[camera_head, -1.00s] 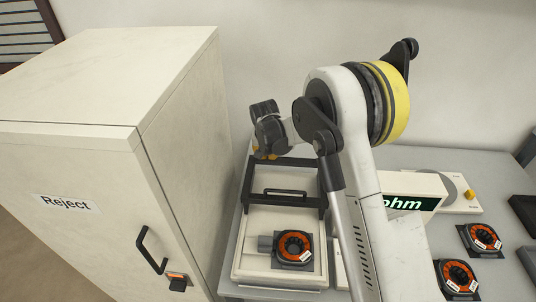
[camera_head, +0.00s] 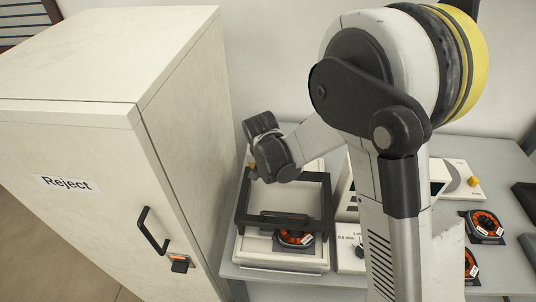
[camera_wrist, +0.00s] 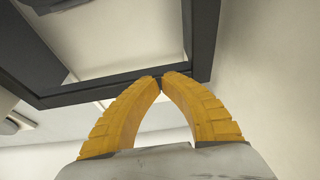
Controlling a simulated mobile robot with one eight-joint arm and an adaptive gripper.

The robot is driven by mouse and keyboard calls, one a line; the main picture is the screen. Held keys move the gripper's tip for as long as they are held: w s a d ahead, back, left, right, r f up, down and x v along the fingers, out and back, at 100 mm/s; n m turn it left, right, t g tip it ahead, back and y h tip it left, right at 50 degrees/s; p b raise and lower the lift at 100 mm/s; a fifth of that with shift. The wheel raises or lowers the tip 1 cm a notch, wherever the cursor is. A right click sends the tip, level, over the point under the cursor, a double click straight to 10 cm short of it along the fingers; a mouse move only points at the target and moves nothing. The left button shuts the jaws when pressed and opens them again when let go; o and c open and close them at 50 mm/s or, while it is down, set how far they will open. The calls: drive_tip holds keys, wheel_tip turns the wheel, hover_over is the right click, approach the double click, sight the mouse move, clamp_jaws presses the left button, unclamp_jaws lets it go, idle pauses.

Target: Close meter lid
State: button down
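The meter (camera_head: 262,258) is a pale box on the bench, beside the cabinet. Its lid (camera_head: 241,208) is a dark frame with a clear middle and a dark handle (camera_head: 284,218). The lid stands tilted, partly lowered over an orange and black wire spool (camera_head: 294,238). My gripper (camera_wrist: 160,78) has its yellow fingertips together at the lid's dark frame in the wrist view (camera_wrist: 203,45). They hold nothing that I can see. Whether they touch the frame is hard to tell. In the head view my dark wrist is behind the lid, with the fingers mostly hidden.
A tall cream cabinet (camera_head: 190,150) labelled Reject, with a black handle (camera_head: 152,240), stands close on the left. Right of the meter is a display unit (camera_head: 349,190), largely hidden by my arm. More spools (camera_head: 485,225) and dark trays (camera_head: 515,200) lie at right.

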sight(263, 188)
drive_tip(key=s, duration=0.2)
drive_tip(key=s+a, duration=0.1)
drive_tip(key=s, duration=0.4)
drive_tip(key=shift+a, duration=0.15)
drive_tip(key=w, duration=0.2)
drive_tip(key=w+r, duration=0.1)
drive_tip(key=w, duration=0.1)
drive_tip(key=shift+d+r, duration=0.1)
drive_tip(key=shift+d, duration=0.25)
drive_tip(key=p+v, duration=0.3)
drive_tip(key=v, duration=0.6)
drive_tip(key=shift+s+d, duration=0.1)
drive_tip(key=shift+s, duration=0.05)
drive_tip(key=s+d+r+n+t, duration=0.2)
drive_tip(key=s+d+r+t, duration=0.1)
drive_tip(key=s+d+r, duration=1)
drive_tip(key=s+d, duration=0.1)
drive_tip(key=s, duration=0.2)
drive_tip(key=shift+d+y, duration=0.4)
